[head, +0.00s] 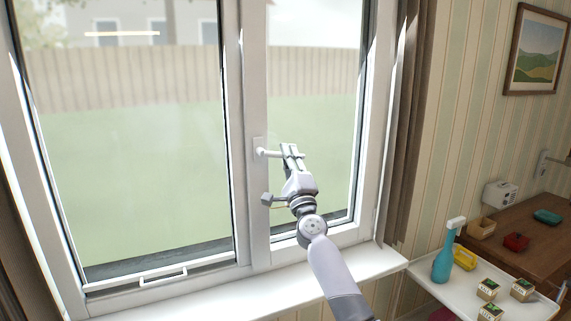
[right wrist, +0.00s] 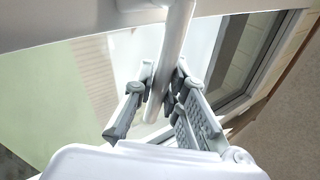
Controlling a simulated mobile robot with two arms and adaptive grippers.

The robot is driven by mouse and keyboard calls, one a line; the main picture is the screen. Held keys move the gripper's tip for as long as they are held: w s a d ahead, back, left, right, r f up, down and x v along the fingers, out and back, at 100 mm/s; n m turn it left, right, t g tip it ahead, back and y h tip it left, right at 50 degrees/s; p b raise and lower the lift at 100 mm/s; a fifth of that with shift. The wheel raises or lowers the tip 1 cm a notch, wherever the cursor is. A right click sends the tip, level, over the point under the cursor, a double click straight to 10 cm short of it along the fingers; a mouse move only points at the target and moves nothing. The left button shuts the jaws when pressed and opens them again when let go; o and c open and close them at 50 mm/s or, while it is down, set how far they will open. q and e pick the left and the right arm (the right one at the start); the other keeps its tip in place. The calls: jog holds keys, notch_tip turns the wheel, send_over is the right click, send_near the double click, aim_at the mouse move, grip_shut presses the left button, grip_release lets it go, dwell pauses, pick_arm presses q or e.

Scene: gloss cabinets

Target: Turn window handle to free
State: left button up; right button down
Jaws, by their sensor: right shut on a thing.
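The white window handle (head: 268,153) is on the middle upright of the white window frame and points roughly sideways to the right. In the right wrist view the handle (right wrist: 178,45) is a pale bar that runs down between my fingers. My right gripper (head: 293,154) is shut on the outer part of the handle, with its fingers (right wrist: 163,88) on either side of the bar. Its tip is partly hidden by the fingers in the head view. My left gripper is not in view.
The right window sash (head: 358,110) looks closed in its frame. A white sill (head: 225,298) runs below. At the lower right a white side surface (head: 451,294) bears a teal spray bottle (head: 443,262), a yellow item (head: 465,258) and small boxes. A brown curtain (head: 414,110) hangs right of the window.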

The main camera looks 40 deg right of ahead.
jog(key=shift+d+r+n+t+y+b, duration=0.1)
jog(key=shift+r+n+t+y+b, duration=0.25)
jog(key=shift+n+y, duration=0.65)
jog(key=shift+r+n+t+y+b, duration=0.2)
jog(key=shift+r+n+y, duration=0.3)
jog(key=shift+n, duration=0.8)
jog(key=c, duration=1.9)
grip_release()
jog(key=shift+s+f, duration=0.15)
jog(key=shift+f, duration=0.05)
jog(key=shift+v, duration=5.8)
